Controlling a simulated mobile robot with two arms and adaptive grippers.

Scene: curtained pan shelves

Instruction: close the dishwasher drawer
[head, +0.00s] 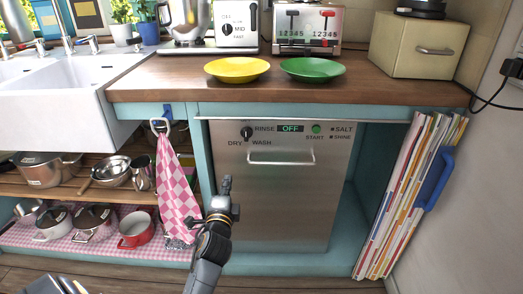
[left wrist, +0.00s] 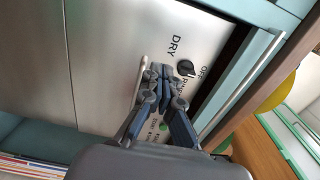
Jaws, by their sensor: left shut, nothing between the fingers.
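The dishwasher (head: 285,205) is a steel-fronted unit under the counter, with a dial, printed labels and a horizontal bar handle (head: 283,162). Its front is upright. In the left wrist view, the steel front (left wrist: 105,45) fills much of the picture, and a dark gap runs along its top edge beside the cabinet rim. My left gripper (head: 226,183) is shut and empty, in front of the left part of the steel front, below the dial. In the left wrist view its fingers (left wrist: 164,75) overlap the handle and labels; I cannot tell whether they touch. My right gripper is not in view.
A wooden counter (head: 150,90) overhangs the dishwasher and carries a yellow plate (head: 237,69) and a green plate (head: 312,69). A checked cloth (head: 177,190) hangs left, near my arm. Upright magazines (head: 400,200) stand right. Open cabinet room lies between magazines and dishwasher.

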